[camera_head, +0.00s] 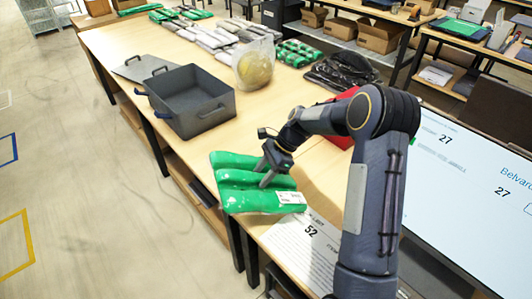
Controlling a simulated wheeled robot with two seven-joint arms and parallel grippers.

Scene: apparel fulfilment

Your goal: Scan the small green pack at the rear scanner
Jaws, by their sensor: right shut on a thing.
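My right gripper (275,172) is shut on a green pack (235,180), a puffy wrapped bundle with several rolled ridges. It holds the pack above the near end of the wooden table, partly out past the table's left edge. A white label (291,198) shows on the pack's right corner, facing up. Whether the pack touches the surface below cannot be told. My left gripper is not in view. No scanner can be made out with certainty.
An open dark grey bin (190,100) with handles stands on the table (160,45), its lid behind. A bagged yellowish ball (254,66), black bundle (342,72) and grey and green packs lie farther back. A printed sheet (305,250) and a large screen (470,185) are near.

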